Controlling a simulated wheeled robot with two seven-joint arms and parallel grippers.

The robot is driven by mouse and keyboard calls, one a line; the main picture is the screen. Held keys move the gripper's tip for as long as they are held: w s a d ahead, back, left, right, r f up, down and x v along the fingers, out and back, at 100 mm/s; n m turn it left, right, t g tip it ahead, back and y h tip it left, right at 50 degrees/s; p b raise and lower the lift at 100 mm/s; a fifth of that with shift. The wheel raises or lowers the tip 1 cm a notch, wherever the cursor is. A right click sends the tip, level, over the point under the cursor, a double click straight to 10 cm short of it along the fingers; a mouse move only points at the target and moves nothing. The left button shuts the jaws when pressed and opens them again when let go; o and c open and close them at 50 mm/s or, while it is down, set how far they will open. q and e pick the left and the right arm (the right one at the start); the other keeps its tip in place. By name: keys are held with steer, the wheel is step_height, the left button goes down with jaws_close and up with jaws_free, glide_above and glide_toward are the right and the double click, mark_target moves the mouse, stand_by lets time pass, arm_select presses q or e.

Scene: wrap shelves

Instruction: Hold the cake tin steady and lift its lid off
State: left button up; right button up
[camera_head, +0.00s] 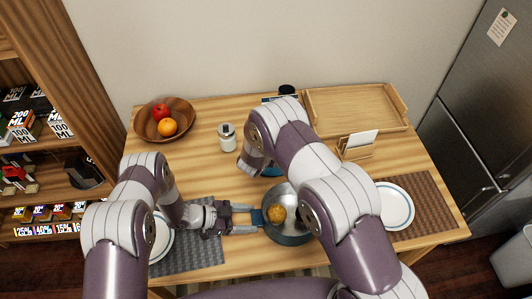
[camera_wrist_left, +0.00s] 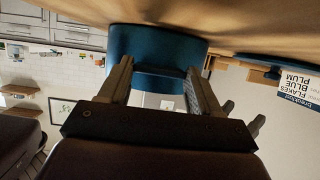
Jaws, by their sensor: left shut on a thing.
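The cake tin (camera_head: 291,239) is a round blue-sided vessel with a grey inside, near the table's front edge. It is uncovered, and a golden-brown round thing (camera_head: 277,213) lies in it. My left gripper (camera_head: 256,217) comes from the left and is shut on a blue tab at the tin's side. The tin's blue wall (camera_wrist_left: 155,43) also fills the space beyond the fingers in the left wrist view. A blue thing (camera_head: 272,171), perhaps the lid, shows partly behind my right arm. My right gripper is hidden behind that arm. My right arm covers the tin's right side.
A wooden bowl (camera_head: 148,126) with fruit stands back left, and a white jar (camera_head: 227,137) stands right of it. A wooden tray (camera_head: 352,106) and a napkin holder (camera_head: 356,149) are at the back right. Plates (camera_head: 394,205) lie on mats at both sides. Bare table lies right of the jar.

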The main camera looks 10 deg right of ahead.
steer(key=shift+s+a+r, duration=0.15)
steer(key=shift+s+r, duration=0.25)
arm_select(q)
steer(key=o, duration=1.3)
